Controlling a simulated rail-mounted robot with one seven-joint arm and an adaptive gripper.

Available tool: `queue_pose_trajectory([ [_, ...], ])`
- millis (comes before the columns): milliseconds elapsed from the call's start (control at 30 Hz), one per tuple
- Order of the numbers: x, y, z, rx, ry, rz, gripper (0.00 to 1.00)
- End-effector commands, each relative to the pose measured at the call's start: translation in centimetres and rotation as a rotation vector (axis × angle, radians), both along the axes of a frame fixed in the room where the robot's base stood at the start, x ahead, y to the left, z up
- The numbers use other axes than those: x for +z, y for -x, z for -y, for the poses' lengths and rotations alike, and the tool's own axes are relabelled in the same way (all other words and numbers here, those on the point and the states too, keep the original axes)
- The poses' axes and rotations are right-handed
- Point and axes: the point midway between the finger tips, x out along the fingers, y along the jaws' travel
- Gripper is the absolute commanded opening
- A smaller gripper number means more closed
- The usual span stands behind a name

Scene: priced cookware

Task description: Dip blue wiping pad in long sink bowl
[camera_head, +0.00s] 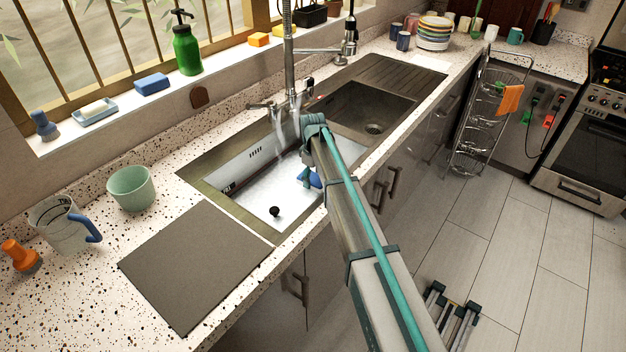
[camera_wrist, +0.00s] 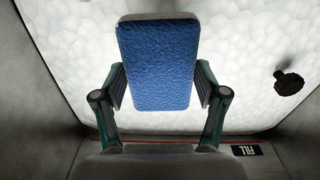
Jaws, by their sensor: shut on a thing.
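The blue wiping pad (camera_wrist: 157,62) is held between the two fingers of my gripper (camera_wrist: 158,88), which is shut on its sides. In the head view the blue pad (camera_head: 309,179) shows partly, beside my wrist and over the long sink bowl (camera_head: 232,191). The bowl holds white, foamy-looking water (camera_head: 255,186). In the wrist view the white surface lies behind the pad; I cannot tell whether the pad touches it.
A dark knob (camera_head: 275,211) shows in the bowl. A tall faucet (camera_head: 290,80) stands behind it. A second, empty basin (camera_head: 372,107) is to the right. A dark board (camera_head: 195,265) lies left of the bowl. A green cup (camera_head: 131,188) and a jug (camera_head: 62,224) stand on the counter.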

Motion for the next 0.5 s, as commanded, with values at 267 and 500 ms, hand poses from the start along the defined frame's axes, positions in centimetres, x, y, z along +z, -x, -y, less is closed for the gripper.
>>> queue_pose_trajectory([
  [267,2.5,0.0,0.0,0.000,0.000,0.000,0.44],
  [500,4.5,0.0,0.0,0.000,0.000,0.001,0.44],
])
